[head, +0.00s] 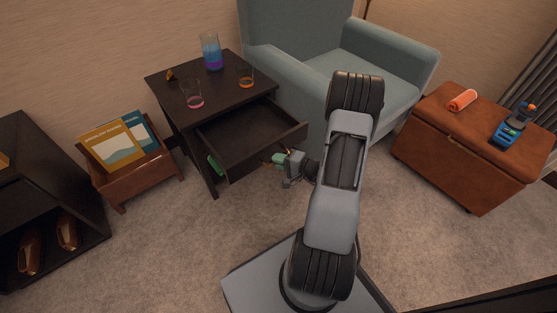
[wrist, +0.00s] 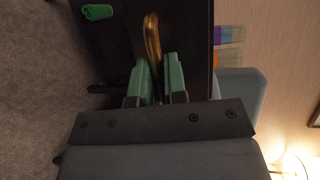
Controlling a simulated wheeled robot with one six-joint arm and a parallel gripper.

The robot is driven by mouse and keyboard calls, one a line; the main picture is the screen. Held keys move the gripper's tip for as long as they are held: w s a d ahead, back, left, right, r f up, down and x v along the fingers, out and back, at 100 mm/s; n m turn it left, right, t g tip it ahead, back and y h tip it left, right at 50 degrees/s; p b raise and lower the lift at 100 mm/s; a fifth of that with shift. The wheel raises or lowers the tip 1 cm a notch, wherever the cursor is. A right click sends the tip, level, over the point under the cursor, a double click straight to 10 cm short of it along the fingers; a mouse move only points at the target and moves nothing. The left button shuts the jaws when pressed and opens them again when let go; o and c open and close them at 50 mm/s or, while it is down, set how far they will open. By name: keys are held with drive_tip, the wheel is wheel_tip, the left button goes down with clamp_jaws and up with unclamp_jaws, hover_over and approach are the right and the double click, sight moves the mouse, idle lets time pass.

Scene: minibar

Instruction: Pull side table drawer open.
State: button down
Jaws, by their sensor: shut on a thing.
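The dark wood side table (head: 157,81) stands left of the armchair. Its drawer (head: 244,133) is pulled well out toward me, and the inside I can see is bare. My gripper (head: 272,160) is at the drawer front, shut on the brass handle. In the wrist view the handle (wrist: 153,42) runs between the two green fingers of my gripper (wrist: 160,75). The part of the handle between the pads is partly hidden.
Glasses (head: 194,101) and a blue-purple beaker (head: 211,52) stand on the table top. A green rolled item (head: 215,165) shows below the drawer. A magazine rack (head: 122,187) is at left, an armchair (head: 385,60) behind, a brown ottoman (head: 440,170) at right.

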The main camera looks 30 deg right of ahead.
drive_tip(key=c, duration=1.2)
unclamp_jaws()
drive_tip(key=p+v, duration=0.3)
drive_tip(key=v, duration=1)
drive_tip(key=shift+s+d, duration=0.2)
drive_tip(key=shift+s, duration=0.15)
drive_tip(key=shift+r, duration=0.1)
